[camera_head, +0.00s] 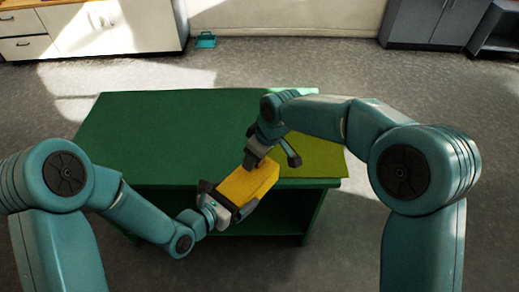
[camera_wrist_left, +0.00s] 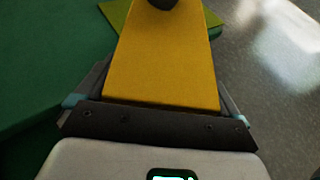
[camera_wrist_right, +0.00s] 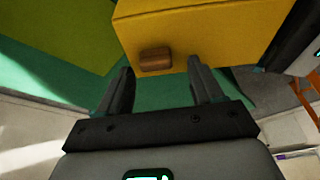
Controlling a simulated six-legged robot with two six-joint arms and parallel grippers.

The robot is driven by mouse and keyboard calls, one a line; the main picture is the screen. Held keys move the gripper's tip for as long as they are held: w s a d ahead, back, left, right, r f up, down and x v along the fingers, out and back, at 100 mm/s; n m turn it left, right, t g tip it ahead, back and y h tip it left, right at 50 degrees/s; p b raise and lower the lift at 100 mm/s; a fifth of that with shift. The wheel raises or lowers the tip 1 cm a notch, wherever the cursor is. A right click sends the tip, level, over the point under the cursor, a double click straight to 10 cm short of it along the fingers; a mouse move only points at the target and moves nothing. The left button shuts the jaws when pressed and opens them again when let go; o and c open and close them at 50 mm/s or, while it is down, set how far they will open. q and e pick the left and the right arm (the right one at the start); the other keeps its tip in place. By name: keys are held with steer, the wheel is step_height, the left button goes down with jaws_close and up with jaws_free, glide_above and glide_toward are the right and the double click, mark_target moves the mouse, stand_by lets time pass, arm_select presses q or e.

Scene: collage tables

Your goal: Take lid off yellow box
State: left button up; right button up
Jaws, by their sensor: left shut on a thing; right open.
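The yellow box (camera_head: 246,185) is at the front edge of the green table. My left gripper (camera_head: 219,199) is shut on its near left end, and the box's yellow top (camera_wrist_left: 162,62) fills the middle of the left wrist view. My right gripper (camera_head: 272,157) is open at the box's far end. In the right wrist view, the yellow box (camera_wrist_right: 205,35) has a small brown knob (camera_wrist_right: 155,59) on its end face. The open fingers of my right gripper (camera_wrist_right: 161,88) stand on either side below the knob, apart from it.
The green table (camera_head: 150,135) is mostly bare. An olive-yellow mat (camera_head: 316,156) lies at its right front. An open shelf is under the tabletop. White cabinets (camera_head: 110,28) and grey cabinets (camera_head: 425,22) stand far back, with a small teal object (camera_head: 206,40) on the floor.

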jaws_close()
steer(key=shift+r, duration=0.15)
stand_by(0.4)
steer(key=shift+r, duration=1)
steer(key=shift+r, duration=1.95)
